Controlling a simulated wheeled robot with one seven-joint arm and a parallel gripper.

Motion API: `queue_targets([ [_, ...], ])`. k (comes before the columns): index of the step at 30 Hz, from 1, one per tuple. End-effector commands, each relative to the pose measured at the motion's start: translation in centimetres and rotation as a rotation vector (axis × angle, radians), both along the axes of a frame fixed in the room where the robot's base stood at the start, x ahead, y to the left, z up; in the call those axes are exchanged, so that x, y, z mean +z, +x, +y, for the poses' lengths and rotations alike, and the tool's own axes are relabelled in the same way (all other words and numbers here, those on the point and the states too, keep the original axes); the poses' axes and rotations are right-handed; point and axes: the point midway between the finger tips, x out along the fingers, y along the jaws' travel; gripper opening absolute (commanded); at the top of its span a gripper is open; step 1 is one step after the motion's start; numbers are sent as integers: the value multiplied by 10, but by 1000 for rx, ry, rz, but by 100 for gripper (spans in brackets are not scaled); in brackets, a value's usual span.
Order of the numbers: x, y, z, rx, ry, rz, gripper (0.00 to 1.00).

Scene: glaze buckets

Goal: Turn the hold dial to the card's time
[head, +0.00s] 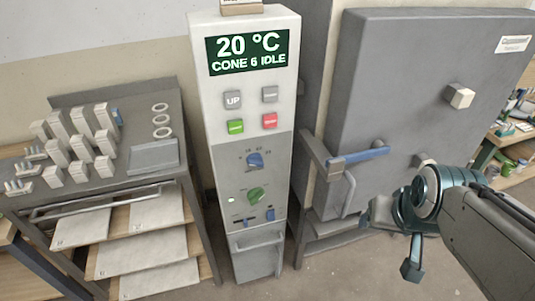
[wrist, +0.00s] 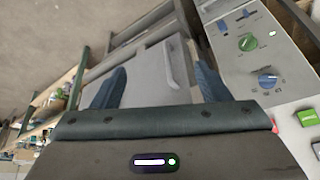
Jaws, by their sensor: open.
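The control cabinet (head: 213,170) stands upright in the middle of the head view. Its front has a blue dial (head: 255,160) with small marks around it and a green dial (head: 256,194) below. Both show at the right of the wrist view, the green dial (wrist: 248,42) above the blue dial (wrist: 268,80). Dial lettering is too small to read, so I cannot tell which is the hold dial. A card (head: 240,7) on top is cut off by the frame edge; its time is not readable. My gripper (head: 390,240) is open and empty, right of the cabinet and apart from both dials.
The screen (head: 247,52) reads "20 °C CONE 6 IDLE", with several buttons below. A large grey kiln (head: 400,90) with a blue-handled latch (head: 358,156) stands at right, behind my arm. A rack (head: 190,215) holding pale blocks and shelves stands at left. Floor shows in front.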

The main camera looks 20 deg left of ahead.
Motion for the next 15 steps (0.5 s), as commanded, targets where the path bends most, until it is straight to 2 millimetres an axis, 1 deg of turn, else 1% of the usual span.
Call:
queue_targets([
  [1, -25, 15, 12, 20, 20, -47, 69],
  [3, -43, 38, 30, 41, 53, -132, 69],
  [5, -58, 57, 47, 54, 89, -208, 69],
  [6, -66, 68, 59, 64, 113, -258, 69],
  [8, -78, 83, 77, 76, 153, -332, 69],
  [9, -86, 93, 90, 84, 180, -381, 69],
  [11, -96, 104, 109, 98, 222, -452, 69],
  [12, -103, 111, 122, 105, 253, -498, 69],
  [15, -119, 123, 155, 128, 331, -614, 69],
])
